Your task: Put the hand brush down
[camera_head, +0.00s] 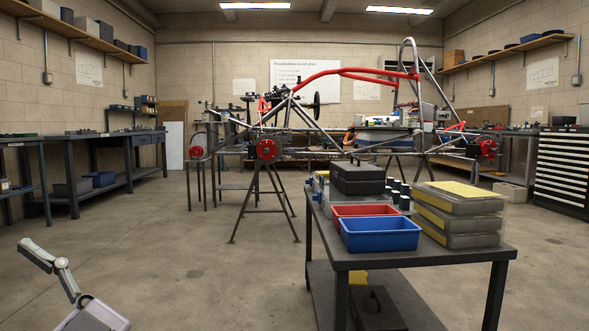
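I cannot make out the hand brush anywhere in the head view. A grey jointed part (64,280), which looks like a piece of my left gripper or arm, shows at the bottom left corner over the concrete floor. It ends in a pale block cut off by the lower edge. I cannot see two fingertips or anything held there. My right gripper is out of view.
A dark cart (437,258) stands at right front with a blue bin (380,234), a red bin (363,211), a black case (357,178) and stacked yellow-topped cases (458,215). The tube chassis (330,124) stands behind. Workbenches line the walls. The left floor is clear.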

